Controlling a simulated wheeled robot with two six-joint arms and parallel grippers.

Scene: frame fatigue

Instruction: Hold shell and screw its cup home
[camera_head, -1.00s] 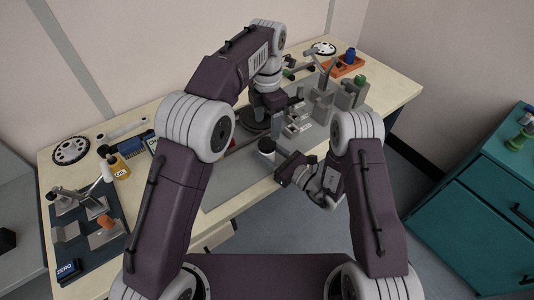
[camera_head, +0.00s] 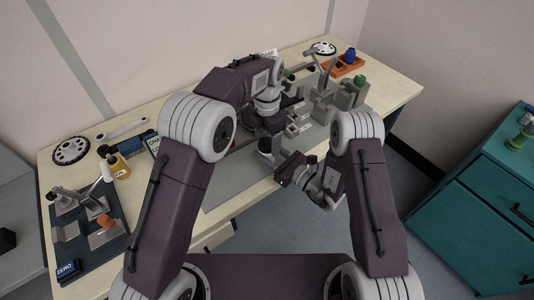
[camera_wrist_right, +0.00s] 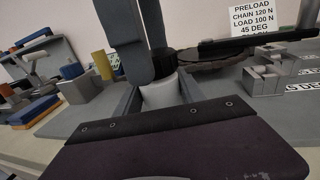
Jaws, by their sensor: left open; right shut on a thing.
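The shell (camera_wrist_right: 162,94) is a pale, short cylinder. My right gripper (camera_wrist_right: 158,104) is shut on it, with a grey jaw on each side. A dark ring, apparently the cup (camera_wrist_right: 166,58), sits at the shell's top, partly hidden; I cannot tell how deep it sits. My left gripper (camera_wrist_right: 148,72) is open, its grey fingers pointing down just above the shell and beside the dark ring. In the head view my left gripper (camera_head: 267,143) hangs over the spot in front of my right gripper (camera_head: 280,164) and hides most of the shell.
Grey fixtures (camera_head: 322,105) and an orange tray (camera_head: 346,66) stand to the right on the bench. A dark mat (camera_head: 118,238) with holders and a yellow bottle (camera_head: 119,166) are at the left. A preload sign (camera_wrist_right: 263,18) stands behind.

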